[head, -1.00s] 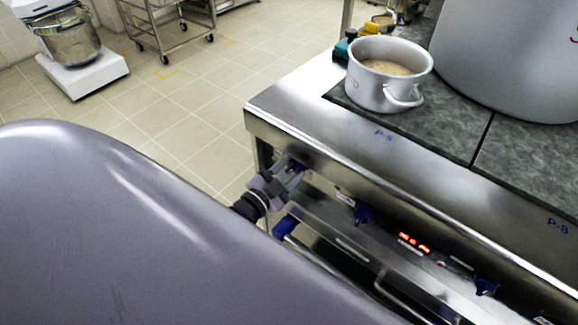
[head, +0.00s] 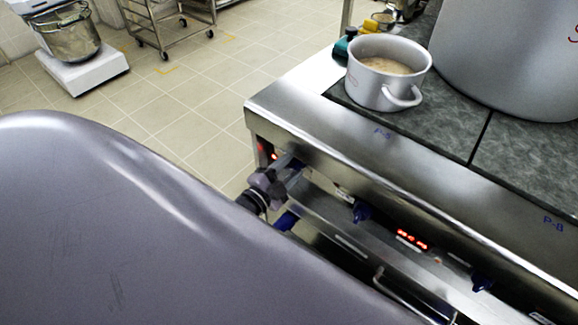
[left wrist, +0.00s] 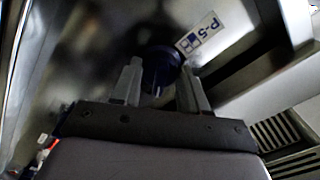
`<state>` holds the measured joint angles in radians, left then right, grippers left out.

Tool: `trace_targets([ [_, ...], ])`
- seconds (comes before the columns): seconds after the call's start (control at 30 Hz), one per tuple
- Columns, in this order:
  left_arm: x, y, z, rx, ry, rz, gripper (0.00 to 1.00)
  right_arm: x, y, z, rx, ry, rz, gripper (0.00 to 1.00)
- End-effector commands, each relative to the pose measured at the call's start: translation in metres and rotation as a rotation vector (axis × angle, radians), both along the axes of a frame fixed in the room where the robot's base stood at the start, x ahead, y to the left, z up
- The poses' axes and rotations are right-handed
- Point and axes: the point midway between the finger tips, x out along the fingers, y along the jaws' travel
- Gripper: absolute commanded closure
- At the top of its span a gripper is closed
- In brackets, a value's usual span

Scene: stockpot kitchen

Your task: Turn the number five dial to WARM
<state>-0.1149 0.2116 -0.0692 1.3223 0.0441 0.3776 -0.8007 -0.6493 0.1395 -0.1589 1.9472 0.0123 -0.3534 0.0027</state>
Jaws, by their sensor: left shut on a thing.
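The number five dial (left wrist: 160,66) is dark blue and round, beside a white P-5 label (left wrist: 200,34) in the left wrist view. The two grey fingers of my left gripper (left wrist: 160,88) stand on either side of it and are shut on it. My right gripper is not in view.
A pot of brownish liquid (head: 388,75) stands on the dark cooktop, beside a huge stockpot (head: 505,55). Other blue knobs (head: 361,211) and a red display (head: 412,239) line the front. A wheeled rack (head: 165,22) and a mixer (head: 72,45) stand across the open floor.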

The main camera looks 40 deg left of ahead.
Motion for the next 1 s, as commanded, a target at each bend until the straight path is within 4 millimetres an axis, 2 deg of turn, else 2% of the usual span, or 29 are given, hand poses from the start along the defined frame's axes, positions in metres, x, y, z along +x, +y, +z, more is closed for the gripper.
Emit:
trace_targets([
  [0.1,-0.001,0.0,-0.001,-0.001,0.002,0.0,0.87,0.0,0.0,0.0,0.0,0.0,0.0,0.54],
  [0.13,-0.001,0.0,-0.001,-0.001,0.002,0.0,0.53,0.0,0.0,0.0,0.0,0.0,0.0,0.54],
  [0.2,-0.001,0.0,-0.001,-0.001,0.002,0.0,0.31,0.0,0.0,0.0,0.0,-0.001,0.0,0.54],
  [0.57,-0.003,0.0,-0.001,-0.001,0.001,0.0,0.31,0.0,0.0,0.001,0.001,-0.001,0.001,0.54],
  [1.0,-0.058,0.004,-0.001,-0.002,0.004,0.0,0.31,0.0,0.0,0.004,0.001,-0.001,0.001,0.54],
])
